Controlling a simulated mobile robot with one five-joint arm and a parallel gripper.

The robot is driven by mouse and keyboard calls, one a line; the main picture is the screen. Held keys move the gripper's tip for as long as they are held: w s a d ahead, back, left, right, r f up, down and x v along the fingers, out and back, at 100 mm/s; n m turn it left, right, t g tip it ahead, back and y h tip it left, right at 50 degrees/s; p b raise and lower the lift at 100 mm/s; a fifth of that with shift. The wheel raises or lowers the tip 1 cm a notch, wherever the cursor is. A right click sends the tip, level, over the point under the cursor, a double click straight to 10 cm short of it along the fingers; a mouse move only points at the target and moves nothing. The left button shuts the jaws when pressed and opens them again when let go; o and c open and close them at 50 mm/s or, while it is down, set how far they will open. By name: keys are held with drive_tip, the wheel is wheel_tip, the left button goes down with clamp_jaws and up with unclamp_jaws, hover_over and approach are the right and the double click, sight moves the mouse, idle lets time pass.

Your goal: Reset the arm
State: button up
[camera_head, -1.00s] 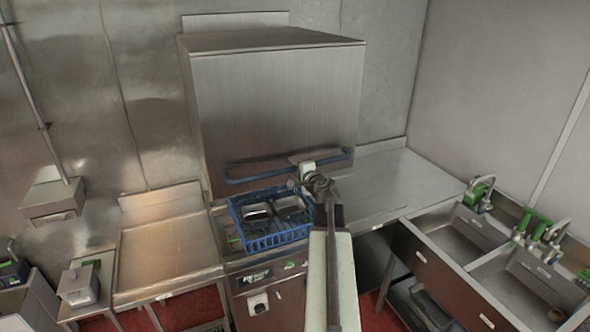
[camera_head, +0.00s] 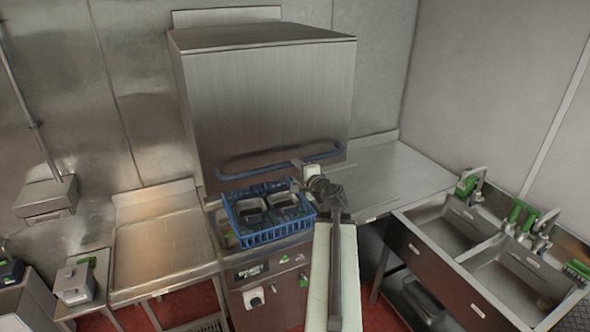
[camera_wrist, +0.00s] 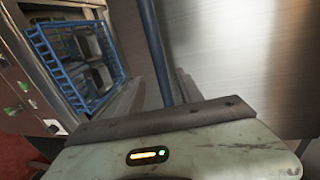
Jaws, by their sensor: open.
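My gripper (camera_head: 298,164) is at the end of my raised arm, close to the blue bar handle (camera_head: 282,160) on the front of the steel dishwasher hood (camera_head: 265,105). It is open, and its fingers are small and hard to make out against the handle. In the wrist view, the blue handle bar (camera_wrist: 160,50) runs just beyond my gripper body, beside the hood's steel face (camera_wrist: 240,50). Whether the fingers touch the bar cannot be told.
A blue rack (camera_head: 268,236) with dark metal pans sits under the hood, left of my arm. A steel counter (camera_head: 160,250) lies to the left and another (camera_head: 400,180) to the right. Double sinks (camera_head: 450,225) with green-handled taps stand at far right.

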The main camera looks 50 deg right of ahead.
drive_tip(key=w+a+f+n+g+y+b, duration=0.2)
drive_tip(key=w+a+f+n+y+b, duration=0.15)
drive_tip(key=a+f, duration=0.55)
drive_tip(key=w+a+f+n+g+y+b, duration=0.15)
drive_tip(key=w+a+f+n+b, duration=0.3)
drive_tip(key=a, duration=0.65)
drive_tip(key=w+a+f+n+g+y+b, duration=0.2)
drive_tip(key=a+f+n+y+b, duration=0.15)
drive_tip(key=a+f, duration=0.65)
drive_tip(key=s+a+f+n+g+h+b, duration=0.1)
drive_tip(key=s+a+f+n+g+b, duration=0.3)
drive_tip(key=a+f, duration=0.5)
drive_tip(key=s+a+f+n+g+h+b, duration=0.1)
drive_tip(key=s+a+f+n+g+b, duration=0.4)
drive_tip(key=a+f, duration=0.4)
drive_tip(key=s+a+n+b, duration=0.1)
drive_tip(key=a+n+b, duration=0.1)
drive_tip(key=a, duration=0.2)
drive_tip(key=shift+s, duration=0.35)
drive_tip(key=shift+f+h, duration=0.1)
drive_tip(key=shift+h, duration=0.15)
